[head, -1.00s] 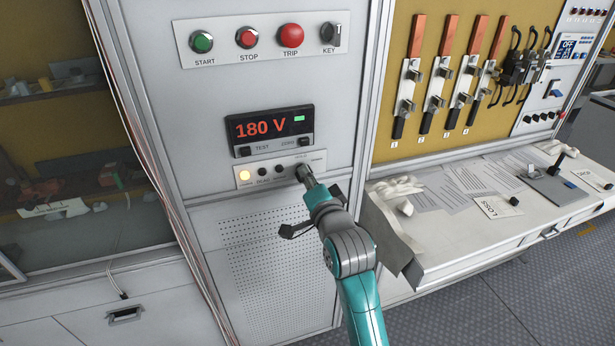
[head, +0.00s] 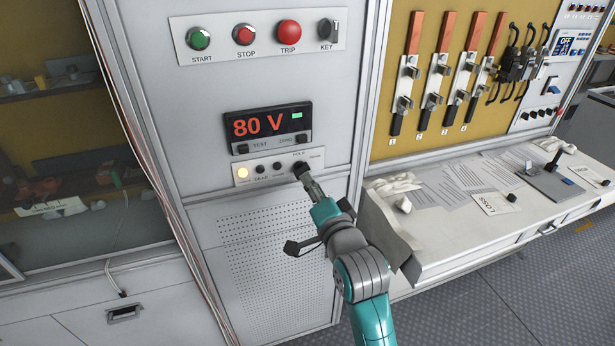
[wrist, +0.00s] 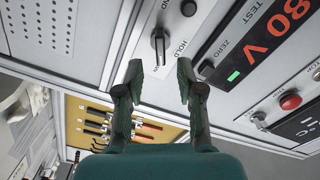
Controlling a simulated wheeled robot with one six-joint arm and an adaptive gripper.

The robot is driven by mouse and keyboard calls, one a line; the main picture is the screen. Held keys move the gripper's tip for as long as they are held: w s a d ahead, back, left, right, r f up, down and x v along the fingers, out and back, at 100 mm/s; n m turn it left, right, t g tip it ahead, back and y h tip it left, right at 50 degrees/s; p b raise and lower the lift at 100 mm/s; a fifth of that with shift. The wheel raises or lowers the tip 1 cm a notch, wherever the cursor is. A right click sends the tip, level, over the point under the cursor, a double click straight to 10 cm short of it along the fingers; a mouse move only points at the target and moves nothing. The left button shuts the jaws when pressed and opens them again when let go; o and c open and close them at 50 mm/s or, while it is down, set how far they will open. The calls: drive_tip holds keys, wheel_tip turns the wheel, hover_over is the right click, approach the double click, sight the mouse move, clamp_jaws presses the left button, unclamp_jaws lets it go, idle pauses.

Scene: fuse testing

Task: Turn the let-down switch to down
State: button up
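The let-down switch is a black rotary knob (head: 301,169) at the right end of the small strip below the voltage display. In the wrist view, the switch (wrist: 160,44) has its bar running up and down the picture, with the HOLD label to its right. My gripper (head: 313,188) is just in front of the switch in the head view and partly covers its lower side. In the wrist view, my gripper (wrist: 159,76) has its two fingers apart with nothing between the tips; the switch lies just beyond them. The exact knob setting is too small to read.
The voltage display (head: 268,126) reads 80 V with a green light. A yellow lamp (head: 242,173) and black buttons share the switch's strip. START, STOP, TRIP and KEY controls sit on a panel (head: 262,34) above. A desk (head: 440,250) juts out right of my arm.

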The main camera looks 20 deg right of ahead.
drive_tip(key=s, duration=0.7)
idle(0.3)
drive_tip(key=s+f+n+g, duration=0.2)
drive_tip(key=s+f+n, duration=0.4)
drive_tip(key=s+f, duration=1.2)
drive_tip(key=s+f+n+g, duration=0.1)
drive_tip(key=s+n, duration=0.5)
drive_tip(key=s, duration=1.7)
drive_tip(key=shift+a+f, duration=0.2)
drive_tip(key=shift+f, duration=0.1)
